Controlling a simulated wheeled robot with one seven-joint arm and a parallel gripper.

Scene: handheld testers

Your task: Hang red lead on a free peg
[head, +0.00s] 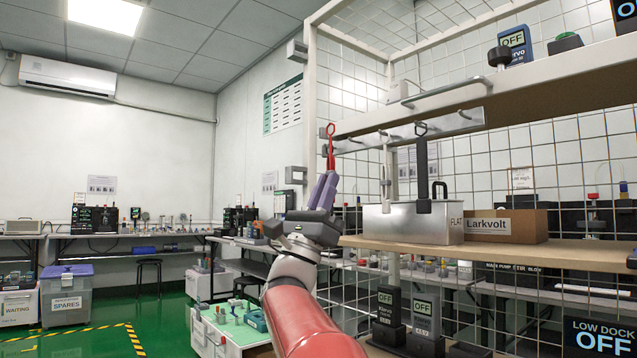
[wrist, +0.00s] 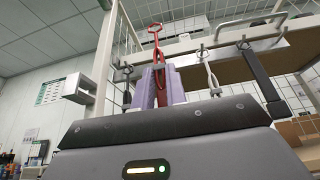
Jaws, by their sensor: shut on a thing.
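My gripper (head: 325,183) has purple fingers shut on the red lead (head: 330,140). The lead stands upright from the fingers with its ring at the top; it also shows in the wrist view (wrist: 155,38). The ring is near the left part of the metal peg rail (head: 405,132); I cannot tell how far in front. A peg (head: 355,140) right of the red lead looks bare too.
The rail runs under a wooden shelf (head: 560,95) carrying testers. Below, a metal box (head: 400,222) and a cardboard box (head: 505,226) stand on a lower shelf (head: 480,252). A frame post (head: 311,110) rises close to my gripper's left. Wire mesh is behind.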

